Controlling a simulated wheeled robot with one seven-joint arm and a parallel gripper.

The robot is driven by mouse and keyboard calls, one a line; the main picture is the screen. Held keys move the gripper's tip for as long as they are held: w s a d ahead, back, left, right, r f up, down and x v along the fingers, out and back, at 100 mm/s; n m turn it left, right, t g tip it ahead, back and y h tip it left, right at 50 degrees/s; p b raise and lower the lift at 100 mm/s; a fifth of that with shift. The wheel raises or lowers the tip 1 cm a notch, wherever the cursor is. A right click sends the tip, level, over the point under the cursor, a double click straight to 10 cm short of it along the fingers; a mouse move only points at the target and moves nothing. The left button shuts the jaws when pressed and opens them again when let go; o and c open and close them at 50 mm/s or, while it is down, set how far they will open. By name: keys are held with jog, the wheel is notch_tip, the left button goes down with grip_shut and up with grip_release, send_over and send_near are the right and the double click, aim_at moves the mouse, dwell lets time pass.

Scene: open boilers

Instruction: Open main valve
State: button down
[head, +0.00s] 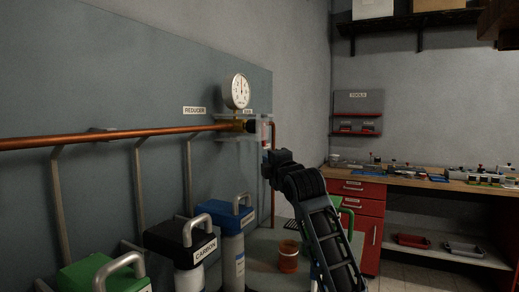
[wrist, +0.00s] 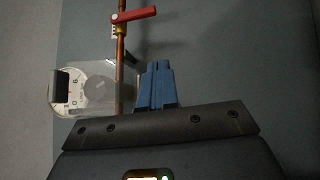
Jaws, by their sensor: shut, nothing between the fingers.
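The valve's red lever handle (wrist: 134,14) shows at the top of the wrist view, set across a copper pipe with a brass fitting. My gripper (wrist: 157,66) has its blue fingers pressed together with nothing between them. The fingertips lie below and slightly right of the lever in the wrist view, apart from it in the picture; the depth between them is unclear.
A round pressure gauge (head: 237,91) stands above the copper pipe (head: 110,137) on the grey panel, beside a REDUCER label (head: 194,110). Below are canisters with black (head: 181,236), blue (head: 226,214) and green (head: 105,274) tops. A workbench (head: 420,180) with red drawers stands at right.

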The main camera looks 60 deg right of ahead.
jog(key=s+d+p+x, duration=0.2)
jog(key=p+x, duration=0.1)
jog(key=x, duration=1)
jog(key=shift+d, duration=0.2)
